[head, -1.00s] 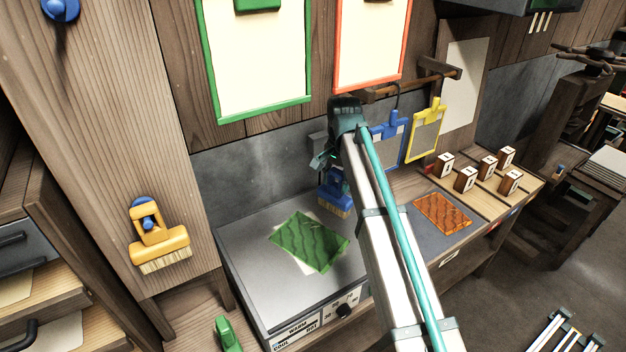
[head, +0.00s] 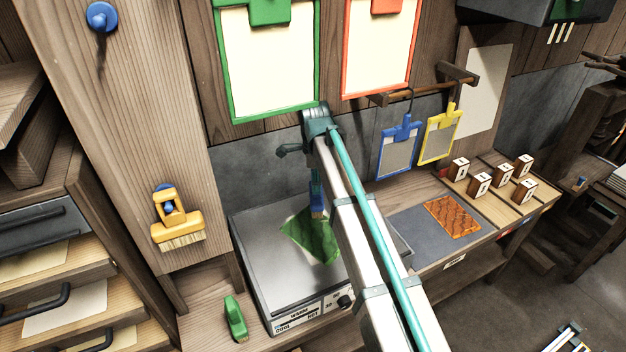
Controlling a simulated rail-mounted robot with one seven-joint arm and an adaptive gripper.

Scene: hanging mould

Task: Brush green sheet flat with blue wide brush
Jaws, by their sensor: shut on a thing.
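The green sheet (head: 306,238) lies on the grey metal top of the warming plate (head: 262,250), with a pale sheet edge showing under it. It shows dark wavy marks, and its right part is hidden behind my arm. The blue wide brush (head: 317,200) is upright over the sheet's upper right part, seen narrow side on. Its bristles are at or just above the sheet; I cannot tell if they touch. My gripper (head: 316,176) is shut on the brush's handle, mostly hidden by my arm.
A yellow brush (head: 178,220) hangs on the left wooden post. A small green tool (head: 236,318) stands left of the plate. An orange wavy sheet (head: 452,216) lies on a dark mat to the right, near several numbered blocks (head: 480,184). Blue (head: 398,148) and yellow (head: 440,135) frames hang behind.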

